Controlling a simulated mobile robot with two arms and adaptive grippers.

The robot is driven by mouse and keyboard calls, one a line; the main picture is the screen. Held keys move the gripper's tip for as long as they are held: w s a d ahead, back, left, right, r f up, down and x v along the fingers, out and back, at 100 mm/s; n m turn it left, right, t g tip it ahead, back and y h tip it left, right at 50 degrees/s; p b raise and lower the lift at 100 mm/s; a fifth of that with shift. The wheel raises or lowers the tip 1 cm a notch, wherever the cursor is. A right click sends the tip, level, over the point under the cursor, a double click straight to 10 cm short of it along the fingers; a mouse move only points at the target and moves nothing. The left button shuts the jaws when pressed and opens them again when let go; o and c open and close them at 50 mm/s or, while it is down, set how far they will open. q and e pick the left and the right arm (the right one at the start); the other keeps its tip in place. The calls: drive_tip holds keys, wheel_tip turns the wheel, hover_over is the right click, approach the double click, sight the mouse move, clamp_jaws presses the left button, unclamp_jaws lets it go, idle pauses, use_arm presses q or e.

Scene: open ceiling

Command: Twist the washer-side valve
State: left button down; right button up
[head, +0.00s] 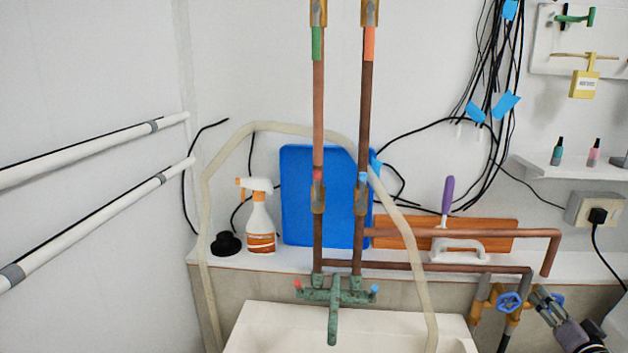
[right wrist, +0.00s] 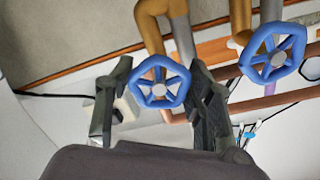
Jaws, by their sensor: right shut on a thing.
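Two blue valve wheels sit low at the right in the head view: a left wheel (head: 510,302) and a right wheel (head: 557,299), partly hidden by my right gripper (head: 545,297). In the right wrist view, my right gripper (right wrist: 162,92) is shut on one blue wheel (right wrist: 160,82), with a finger on each side of its rim. The other blue wheel (right wrist: 272,53) is free, to the right there. The held wheel appears to be the right one in the head view. No label shows which is washer-side. My left gripper is not in view.
Copper pipes (head: 460,233) run above the valves, and brass and grey pipework (head: 482,295) is close by. A socket with a black plug (head: 597,214) and hanging cord is at right. A green tap (head: 333,295) stands over the white sink (head: 270,320).

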drive_tip(key=shift+m, duration=0.3)
drive_tip(key=shift+r+m+p, duration=0.1)
drive_tip(key=shift+m+p, duration=0.55)
drive_tip(key=shift+m, duration=0.15)
drive_tip(key=shift+a+m, duration=0.1)
drive_tip(key=shift+m, duration=0.8)
drive_tip(key=shift+m+p, duration=0.3)
drive_tip(key=shift+m, duration=1.4)
